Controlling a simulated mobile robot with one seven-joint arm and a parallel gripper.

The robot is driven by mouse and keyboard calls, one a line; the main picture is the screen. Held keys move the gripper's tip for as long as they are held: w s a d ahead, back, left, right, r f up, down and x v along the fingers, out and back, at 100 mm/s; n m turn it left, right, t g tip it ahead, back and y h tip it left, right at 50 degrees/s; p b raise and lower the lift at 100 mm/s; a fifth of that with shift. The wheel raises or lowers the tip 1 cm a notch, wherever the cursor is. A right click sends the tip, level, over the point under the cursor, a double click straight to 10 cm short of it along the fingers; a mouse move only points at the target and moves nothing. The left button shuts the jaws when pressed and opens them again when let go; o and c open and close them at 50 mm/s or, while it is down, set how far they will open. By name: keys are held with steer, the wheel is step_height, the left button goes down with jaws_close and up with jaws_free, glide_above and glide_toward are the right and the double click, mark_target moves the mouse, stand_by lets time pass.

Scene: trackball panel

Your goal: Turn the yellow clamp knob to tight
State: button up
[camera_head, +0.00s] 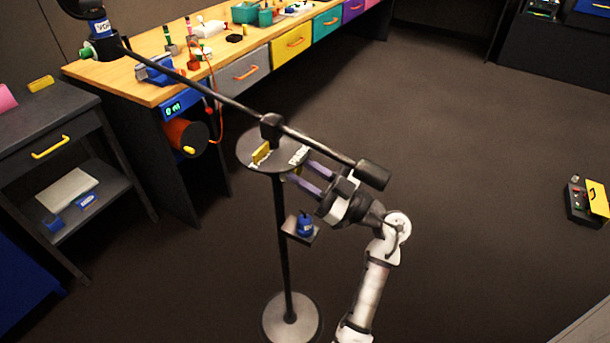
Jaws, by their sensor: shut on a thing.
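A dark round plate (246,152) sits near the top of a thin black stand. It carries a yellow bar (261,153) at its left and white lettering at its right, too small to read. My gripper (300,173) reaches in from the right, its purple fingers at the plate's right edge, below the lettering. The knob's turn angle cannot be read from here.
A long black boom (225,97) with a dark end weight passes over the plate and close above my gripper. A small shelf with a blue item (305,225) hangs on the post below. The workbench (135,88) stands behind left.

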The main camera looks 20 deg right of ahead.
steer(key=n+g+y+b, duration=0.1)
steer(key=n+b, duration=0.1)
steer(key=n, duration=0.1)
steer(key=n+g+b, duration=0.2)
steer(key=n, duration=0.2)
steer(key=shift+w+d+f+g+y, duration=0.1)
steer(key=shift+f+g+y, duration=0.05)
steer(key=shift+g+y, duration=0.2)
steer(key=shift+r+n+g+b, duration=0.15)
steer(key=shift+n+g+b, duration=0.4)
steer(key=shift+n+b, duration=0.7)
steer(key=shift+r+n+g+b, duration=0.1)
steer(key=shift+n+g+b, duration=0.55)
steer(key=shift+n, duration=0.9)
steer(key=o, duration=1)
steer(key=shift+d+r, duration=0.1)
